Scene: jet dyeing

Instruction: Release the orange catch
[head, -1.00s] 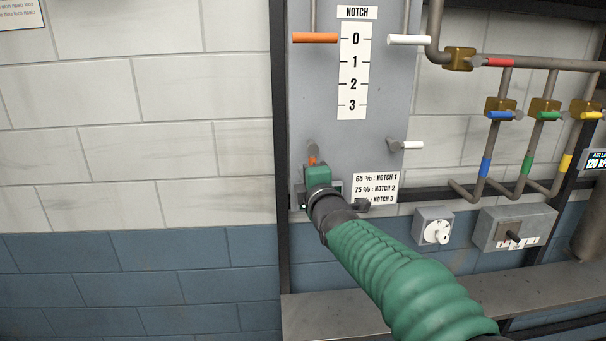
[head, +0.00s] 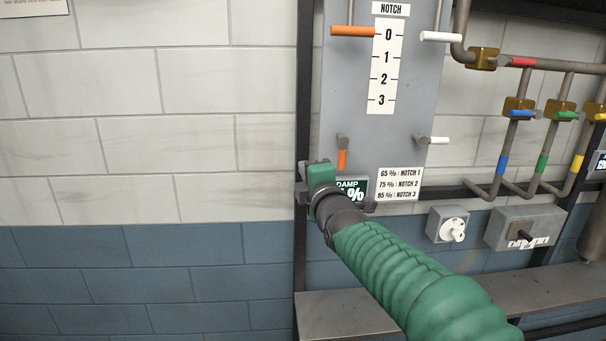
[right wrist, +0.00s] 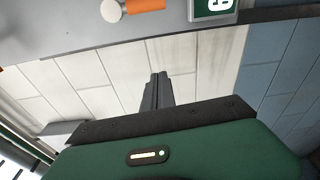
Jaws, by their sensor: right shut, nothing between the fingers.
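The orange catch (head: 342,158) hangs downward from a grey pivot low on the grey panel (head: 382,140). Its orange end shows at the top of the right wrist view (right wrist: 145,5), beside a pale round knob. My right gripper (head: 318,170) is left of the catch and slightly below it, at the panel's left edge. Its fingers are hidden behind its green body in the head view. In the right wrist view the fingers (right wrist: 157,88) are shut and empty, apart from the catch. My left gripper is not in view.
Above are an orange lever (head: 352,31) at notch 0 and a white lever (head: 440,36). A white catch (head: 439,140) points sideways at right. The DAMP display (head: 354,190) is partly covered by my gripper. Pipes with coloured valves stand right; the tiled wall at left is clear.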

